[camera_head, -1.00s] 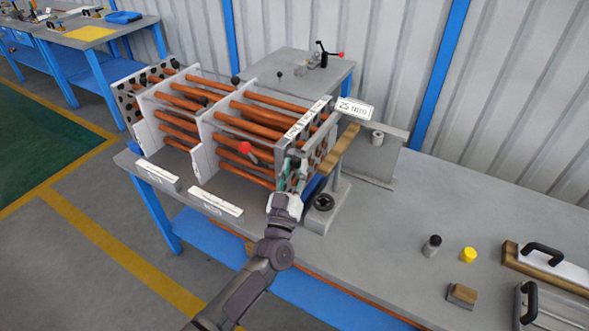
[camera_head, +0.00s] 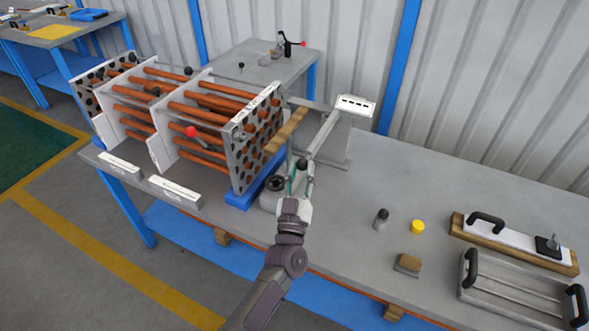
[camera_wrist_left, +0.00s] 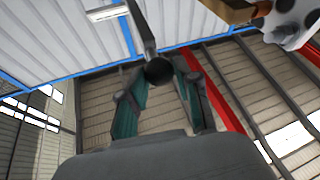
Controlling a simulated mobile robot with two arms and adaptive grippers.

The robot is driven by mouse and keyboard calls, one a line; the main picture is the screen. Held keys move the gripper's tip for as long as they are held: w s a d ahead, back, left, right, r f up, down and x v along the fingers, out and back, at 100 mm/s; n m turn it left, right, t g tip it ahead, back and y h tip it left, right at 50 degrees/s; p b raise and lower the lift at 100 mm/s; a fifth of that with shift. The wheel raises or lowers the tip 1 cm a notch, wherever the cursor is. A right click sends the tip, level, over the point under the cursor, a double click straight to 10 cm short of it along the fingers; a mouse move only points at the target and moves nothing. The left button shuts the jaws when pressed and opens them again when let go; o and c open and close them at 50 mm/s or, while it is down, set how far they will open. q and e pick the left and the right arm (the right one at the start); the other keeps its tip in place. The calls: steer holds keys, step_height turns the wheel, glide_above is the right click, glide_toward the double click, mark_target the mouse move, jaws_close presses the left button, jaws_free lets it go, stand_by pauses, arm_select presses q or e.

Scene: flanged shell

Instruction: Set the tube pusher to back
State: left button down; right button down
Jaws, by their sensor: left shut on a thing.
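The tube pusher appears to be the grey bar (camera_head: 325,134) with a black ball knob (camera_head: 302,164) at its near end and a white label plate (camera_head: 357,105) at its far end. It stands clear to the right of the perforated end plate (camera_head: 258,140) of the tube bundle (camera_head: 205,110). My left gripper (camera_head: 302,180) is shut on the knob; in the left wrist view the knob (camera_wrist_left: 159,72) sits between the fingertips, with the bar (camera_wrist_left: 140,25) running up from it. The gripper hides the knob's underside. My right gripper is out of view.
A wooden strip (camera_head: 287,130) lies between end plate and bar. A grey base with a dark round part (camera_head: 276,183) is just left of my gripper. A dark-topped cylinder (camera_head: 381,219), yellow cap (camera_head: 417,227) and wood block (camera_head: 408,265) lie to the right.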

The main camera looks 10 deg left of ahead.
arm_select(q)
steer(key=shift+d+f, duration=0.1)
steer(key=shift+d, duration=0.15)
steer(key=c, duration=1.2)
jaws_free()
steer(key=shift+o, duration=0.4)
steer(key=shift+s+d, duration=0.1)
steer(key=shift+d, duration=0.05)
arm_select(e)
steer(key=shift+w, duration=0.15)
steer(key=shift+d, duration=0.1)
arm_select(q)
steer(key=shift+s, duration=0.1)
steer(key=v, duration=1.1)
steer(key=shift+s, duration=0.35)
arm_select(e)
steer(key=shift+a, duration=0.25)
arm_select(q)
steer(key=shift+f, duration=0.2)
